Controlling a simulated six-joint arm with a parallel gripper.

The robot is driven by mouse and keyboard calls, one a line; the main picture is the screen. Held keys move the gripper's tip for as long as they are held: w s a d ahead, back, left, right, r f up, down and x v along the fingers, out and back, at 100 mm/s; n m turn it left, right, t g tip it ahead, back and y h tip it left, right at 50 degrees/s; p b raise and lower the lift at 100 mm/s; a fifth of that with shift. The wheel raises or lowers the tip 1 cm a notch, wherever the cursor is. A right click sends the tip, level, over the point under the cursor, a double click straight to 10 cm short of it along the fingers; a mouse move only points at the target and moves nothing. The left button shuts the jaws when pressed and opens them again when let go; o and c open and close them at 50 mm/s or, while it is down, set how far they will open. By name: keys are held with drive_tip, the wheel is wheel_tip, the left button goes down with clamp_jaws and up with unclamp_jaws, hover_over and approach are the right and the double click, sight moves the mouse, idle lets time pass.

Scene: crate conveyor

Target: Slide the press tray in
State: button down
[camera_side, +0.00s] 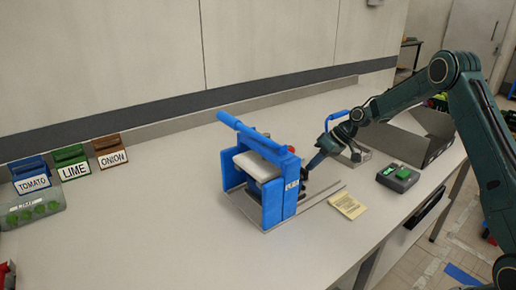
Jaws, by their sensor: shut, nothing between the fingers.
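The blue press (270,174) stands on the middle of the table, with a long blue lever on top and a light block inside its frame. A thin grey metal tray (262,226) shows low at the base of the press, with its edge running out to the right. How far the tray is in is hard to tell. My gripper (306,184) is shut and empty, close to the right side of the press, near the tray's right part. I cannot tell whether it touches the tray or the press.
A dark open crate (412,145) stands behind. The front-left table is clear.

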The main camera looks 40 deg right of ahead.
sight(305, 171)
drive_tip(key=shift+a, duration=2.4)
drive_tip(key=shift+d, duration=0.5)
drive_tip(key=d, duration=0.3)
drive_tip(key=shift+d, duration=0.3)
drive_tip(key=v, duration=1)
drive_tip(key=shift+r, duration=0.1)
